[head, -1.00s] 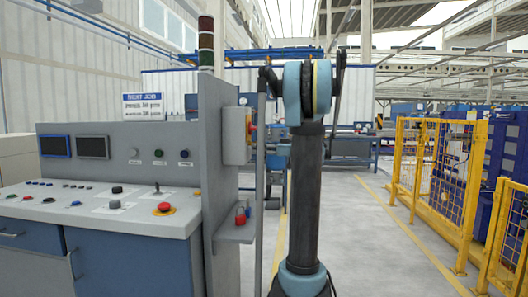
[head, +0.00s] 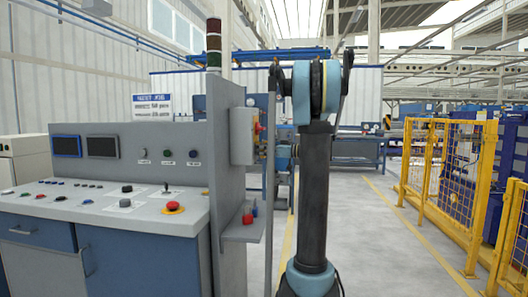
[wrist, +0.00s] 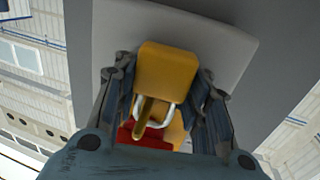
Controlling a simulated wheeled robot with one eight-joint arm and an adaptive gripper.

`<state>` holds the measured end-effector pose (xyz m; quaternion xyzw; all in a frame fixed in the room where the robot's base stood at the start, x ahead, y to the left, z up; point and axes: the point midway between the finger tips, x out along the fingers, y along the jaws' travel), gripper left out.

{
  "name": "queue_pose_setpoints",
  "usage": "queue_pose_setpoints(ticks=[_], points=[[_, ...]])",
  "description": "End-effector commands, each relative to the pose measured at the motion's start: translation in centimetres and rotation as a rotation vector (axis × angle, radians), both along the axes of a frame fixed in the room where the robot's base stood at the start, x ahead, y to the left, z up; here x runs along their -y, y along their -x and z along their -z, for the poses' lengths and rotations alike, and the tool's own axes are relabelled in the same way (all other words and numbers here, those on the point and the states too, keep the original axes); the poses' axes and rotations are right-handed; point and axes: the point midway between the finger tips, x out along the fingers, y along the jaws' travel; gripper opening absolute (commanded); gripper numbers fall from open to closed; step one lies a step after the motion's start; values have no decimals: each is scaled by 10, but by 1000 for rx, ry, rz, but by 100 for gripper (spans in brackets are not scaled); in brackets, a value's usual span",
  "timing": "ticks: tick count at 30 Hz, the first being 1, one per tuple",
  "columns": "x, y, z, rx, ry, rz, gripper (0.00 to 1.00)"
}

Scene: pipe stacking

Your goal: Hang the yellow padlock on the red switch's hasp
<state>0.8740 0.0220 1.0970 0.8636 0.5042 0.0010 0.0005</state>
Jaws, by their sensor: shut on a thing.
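In the wrist view the yellow padlock (wrist: 166,66) sits between the two dark fingers of my gripper (wrist: 163,82), which is shut on its body. Its pale shackle (wrist: 166,111) shows below the body in the picture. A tan-yellow bar (wrist: 144,113) crosses the shackle loop, beside the red switch handle (wrist: 148,138); I cannot tell if the shackle is through the hasp. In the head view the red switch (head: 258,127) is on the right side of the grey box (head: 242,136). There the padlock and my fingers are not distinguishable.
A shelf (head: 244,234) below the box holds a red object (head: 247,218) and a blue one beside it. The control console (head: 110,205) stands left. A yellow fence (head: 445,165) stands right, with open floor (head: 390,235) between it and my arm.

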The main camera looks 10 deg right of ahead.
Motion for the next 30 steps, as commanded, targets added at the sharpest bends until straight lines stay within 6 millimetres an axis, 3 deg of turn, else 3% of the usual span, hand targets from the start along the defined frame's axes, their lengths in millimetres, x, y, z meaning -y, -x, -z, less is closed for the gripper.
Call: queue_pose_setpoints(ticks=[5,6,10,25,30], points=[[3,-4,1,-2,1,5,0],[4,-4,2,-2,1,6,36],[6,-3,1,-2,1,9,63],[7,4,-4,4,-1,8,63],[15,8,-4,4,-1,10,63]])
